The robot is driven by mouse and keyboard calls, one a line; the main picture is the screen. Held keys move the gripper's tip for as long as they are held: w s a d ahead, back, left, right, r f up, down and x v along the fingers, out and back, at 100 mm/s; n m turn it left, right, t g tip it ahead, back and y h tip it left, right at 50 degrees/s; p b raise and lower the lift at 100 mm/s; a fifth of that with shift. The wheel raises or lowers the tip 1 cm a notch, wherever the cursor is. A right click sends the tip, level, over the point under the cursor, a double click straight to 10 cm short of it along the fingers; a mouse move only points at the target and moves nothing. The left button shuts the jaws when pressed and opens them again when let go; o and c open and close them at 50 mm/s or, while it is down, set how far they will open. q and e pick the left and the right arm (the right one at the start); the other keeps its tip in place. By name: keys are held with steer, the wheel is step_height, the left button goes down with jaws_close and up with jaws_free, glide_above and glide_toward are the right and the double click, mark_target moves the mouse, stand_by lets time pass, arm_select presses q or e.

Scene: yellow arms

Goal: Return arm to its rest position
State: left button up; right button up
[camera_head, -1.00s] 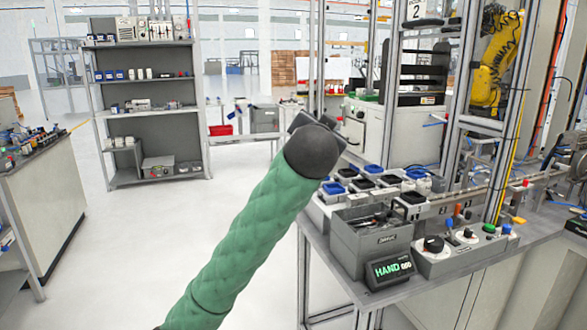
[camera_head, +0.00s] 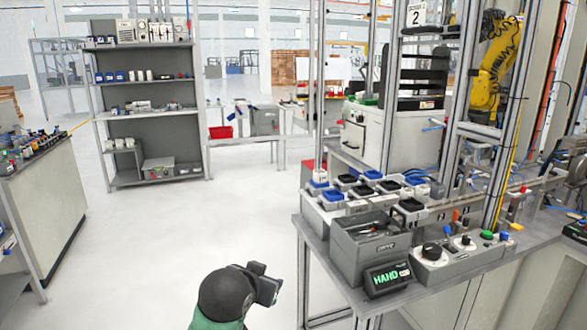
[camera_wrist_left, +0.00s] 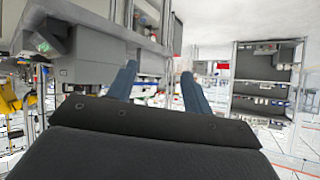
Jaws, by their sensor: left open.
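My left arm (camera_head: 215,322), in a green sleeve with a dark rounded wrist, shows low in the head view, just below the middle, over open floor. Its dark gripper end (camera_head: 268,284) points right, left of the workbench, and its fingers are not clear there. In the left wrist view my left gripper (camera_wrist_left: 158,86) shows two blue-grey fingers spread apart with nothing between them. My right gripper is not in view.
A grey shelf (camera_head: 152,97) stands at the back left. A cabinet (camera_head: 45,210) is at far left. White floor between is clear.

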arm_select(q)
steer(key=s+a+f+n+g+y+p, duration=0.1)
steer(key=s+a+f+g, duration=0.15)
steer(key=s+f, duration=0.65)
steer(key=s+a+f+n+g+p, duration=0.15)
steer(key=s+a+f, duration=0.25)
steer(key=s+f, duration=0.6)
steer(key=s+f+g+p, duration=0.1)
steer(key=s+f+g, duration=0.3)
steer(key=s+f, duration=0.8)
steer(key=s, duration=0.3)
steer(key=shift+s+a+g, duration=0.2)
steer(key=shift+a+g, duration=0.15)
steer(key=shift+g, duration=0.05)
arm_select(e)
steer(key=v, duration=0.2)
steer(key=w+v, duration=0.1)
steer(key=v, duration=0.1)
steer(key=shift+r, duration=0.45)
arm_select(q)
steer(key=shift+f, duration=0.1)
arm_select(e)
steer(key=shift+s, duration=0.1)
